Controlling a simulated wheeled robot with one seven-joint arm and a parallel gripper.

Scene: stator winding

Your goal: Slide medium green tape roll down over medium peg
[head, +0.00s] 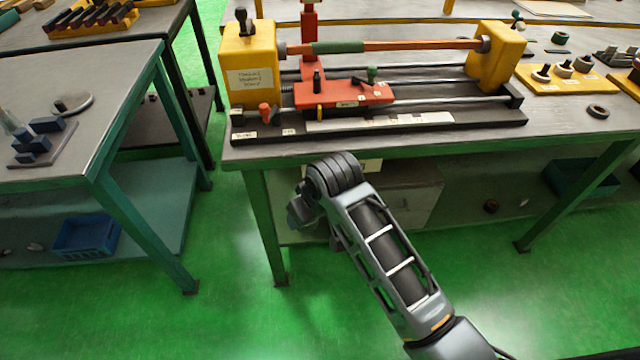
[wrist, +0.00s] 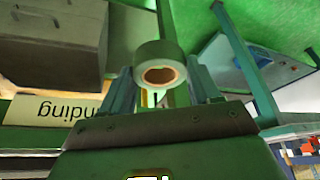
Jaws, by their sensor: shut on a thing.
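A green tape roll (wrist: 160,56) with a tan core is between the two fingers of my gripper (wrist: 160,78) in the wrist view. The fingers are shut on it, and its hole faces the camera. In the head view my arm hangs in front of the middle bench, and the gripper and roll cannot be made out clearly. A yellow peg board (head: 562,84) stands at the right of that bench, away from my arm. It carries several short pegs with dark and pale parts; I cannot tell for sure which is the medium peg (head: 563,70).
A winding machine with yellow end blocks (head: 252,75) and a red carriage (head: 343,93) fills the middle bench. A dark ring (head: 598,111) lies in front of the peg board, and a small green roll (head: 560,38) behind it. A side bench (head: 100,130) stands at left.

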